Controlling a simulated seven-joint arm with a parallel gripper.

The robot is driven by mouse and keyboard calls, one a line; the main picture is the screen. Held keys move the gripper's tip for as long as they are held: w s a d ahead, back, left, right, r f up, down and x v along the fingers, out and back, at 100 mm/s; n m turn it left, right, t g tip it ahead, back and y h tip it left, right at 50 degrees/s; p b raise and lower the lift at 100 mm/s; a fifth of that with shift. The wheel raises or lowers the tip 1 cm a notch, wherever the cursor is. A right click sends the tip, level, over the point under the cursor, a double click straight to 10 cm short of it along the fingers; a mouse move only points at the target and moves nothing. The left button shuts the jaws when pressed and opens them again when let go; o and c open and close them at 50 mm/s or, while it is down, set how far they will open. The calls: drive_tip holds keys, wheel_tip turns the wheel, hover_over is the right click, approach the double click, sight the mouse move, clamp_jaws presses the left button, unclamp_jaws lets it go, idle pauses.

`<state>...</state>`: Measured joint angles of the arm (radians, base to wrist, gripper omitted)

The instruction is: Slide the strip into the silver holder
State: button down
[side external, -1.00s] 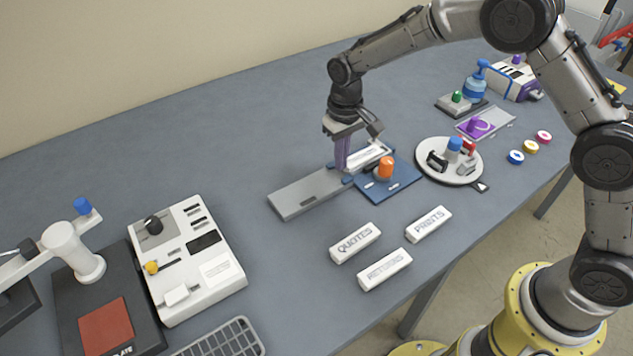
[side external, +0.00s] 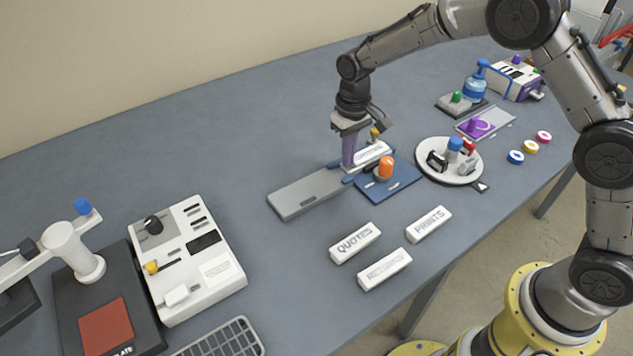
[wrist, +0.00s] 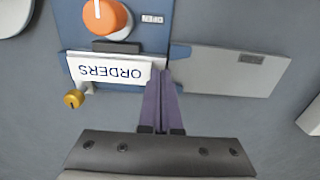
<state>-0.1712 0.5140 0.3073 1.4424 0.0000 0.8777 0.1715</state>
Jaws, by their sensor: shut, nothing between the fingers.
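The white strip (wrist: 108,70), lettered ORDERS, lies over the blue base; it also shows in the side view (side external: 373,152). My gripper (wrist: 163,78) is shut and empty, upright at the strip's end nearest the long silver-grey plate. Its purple fingers (side external: 349,164) are at or very near that end; contact is hard to tell. The silver-grey plate (side external: 303,193) extends away from the blue base (side external: 400,184), on the other side of my fingers from the strip. A small yellow knob (wrist: 74,99) sits by the strip's far end. Whatever holds the strip underneath is mostly hidden.
An orange knob (side external: 386,168) stands on the blue base beside the strip. A round white tray (side external: 437,174) with small parts is to the right. Strips lettered QUOTES (side external: 355,243), PRINTS (side external: 428,225) and RETURNS (side external: 384,269) lie in front.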

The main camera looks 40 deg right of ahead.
drive_tip(key=shift+a+r, duration=0.1)
drive_tip(key=shift+a, duration=0.45)
wheel_tip(320, 180, up, 12)
idle(1.4)
drive_tip(key=s+d+r+m+t, duration=0.1)
drive_tip(key=s+d+r+t, duration=0.15)
drive_tip(key=s+r, duration=0.45)
drive_tip(key=s+d+r+t, duration=0.1)
drive_tip(key=s+d+r, duration=0.3)
drive_tip(key=s+r, duration=0.3)
drive_tip(key=s+d+t, duration=0.2)
drive_tip(key=s+d, duration=0.1)
drive_tip(key=s, duration=0.9)
drive_tip(key=s+f+n, duration=0.1)
drive_tip(key=s+f, duration=0.4)
drive_tip(key=f, duration=0.2)
drive_tip(key=shift+s, duration=0.3)
